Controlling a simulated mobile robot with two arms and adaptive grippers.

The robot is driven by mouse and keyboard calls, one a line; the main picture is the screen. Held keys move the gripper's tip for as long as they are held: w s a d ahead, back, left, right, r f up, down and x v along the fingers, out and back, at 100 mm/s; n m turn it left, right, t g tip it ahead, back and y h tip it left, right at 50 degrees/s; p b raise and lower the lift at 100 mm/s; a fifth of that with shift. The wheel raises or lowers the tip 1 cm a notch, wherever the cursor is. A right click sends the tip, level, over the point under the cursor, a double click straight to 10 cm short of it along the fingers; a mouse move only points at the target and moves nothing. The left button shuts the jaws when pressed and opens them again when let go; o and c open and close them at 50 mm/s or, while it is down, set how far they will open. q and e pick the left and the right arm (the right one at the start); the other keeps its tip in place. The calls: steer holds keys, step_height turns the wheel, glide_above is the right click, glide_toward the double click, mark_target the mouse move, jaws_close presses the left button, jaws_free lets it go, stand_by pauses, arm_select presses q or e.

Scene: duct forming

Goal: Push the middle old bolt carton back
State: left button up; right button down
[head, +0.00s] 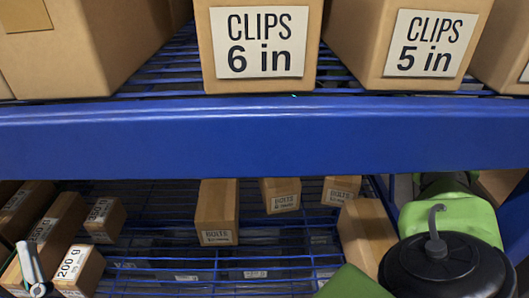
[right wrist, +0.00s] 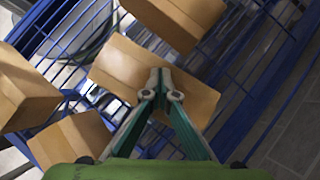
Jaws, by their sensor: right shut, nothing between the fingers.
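Three brown cartons with white labels stand on the lower wire shelf in the head view: a tall bolts carton (head: 217,205), a smaller middle bolts carton (head: 280,190) set further back, and another carton (head: 341,187) to its right. Which one is old cannot be told. In the right wrist view my right gripper (right wrist: 160,90) is shut and empty, its fingertips in front of a brown carton (right wrist: 125,65). Whether they touch it, and which carton it is, cannot be told. The head view does not show the right fingers.
A blue beam (head: 265,138) crosses above the lower shelf, below clips cartons (head: 263,78). A larger plain carton (head: 367,235) stands at right, near my right arm. Several cartons, one marked 200 g (head: 78,270), stand at left. Wire decking (head: 165,250) shows between them.

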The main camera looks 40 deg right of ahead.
steer(key=shift+s+d+f, duration=0.15)
steer(key=shift+d+f, duration=0.05)
steer(key=shift+d, duration=0.4)
arm_select(q)
steer(key=w+f+g, duration=0.1)
steer(key=w+f, duration=0.1)
steer(key=f, duration=0.1)
steer(key=shift+a+g+y, duration=0.1)
steer(key=shift+g+y, duration=0.2)
steer(key=shift+g, duration=0.1)
arm_select(e)
steer(key=shift+d+f, duration=0.1)
steer(key=shift+d, duration=0.1)
